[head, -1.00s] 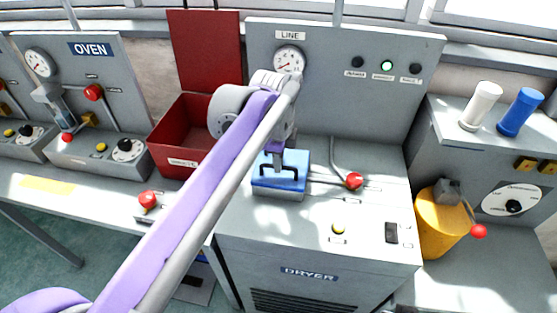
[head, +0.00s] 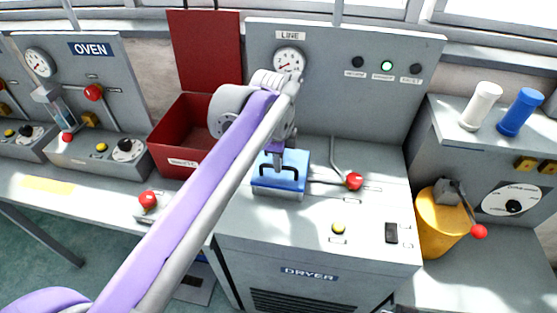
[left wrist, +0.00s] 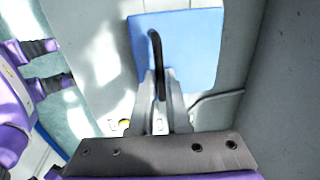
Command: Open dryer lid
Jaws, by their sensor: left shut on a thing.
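The dryer lid is a blue square plate (head: 292,183) on top of the grey dryer cabinet, with a black bar handle (head: 265,168). It lies flat and looks closed. My left gripper (head: 278,164) comes down from above and is shut on the handle. In the left wrist view the blue lid (left wrist: 200,45) fills the top middle, and the fingers of my left gripper (left wrist: 160,88) close around the black handle (left wrist: 155,45). My left forearm hides part of the dryer top's left side.
A red-knobbed lever (head: 354,181) stands close right of the lid, with a yellow button (head: 339,228) in front. An open red bin (head: 165,155) is at the left. A yellow canister (head: 440,235) stands at the right. The gauge panel (head: 345,100) rises behind.

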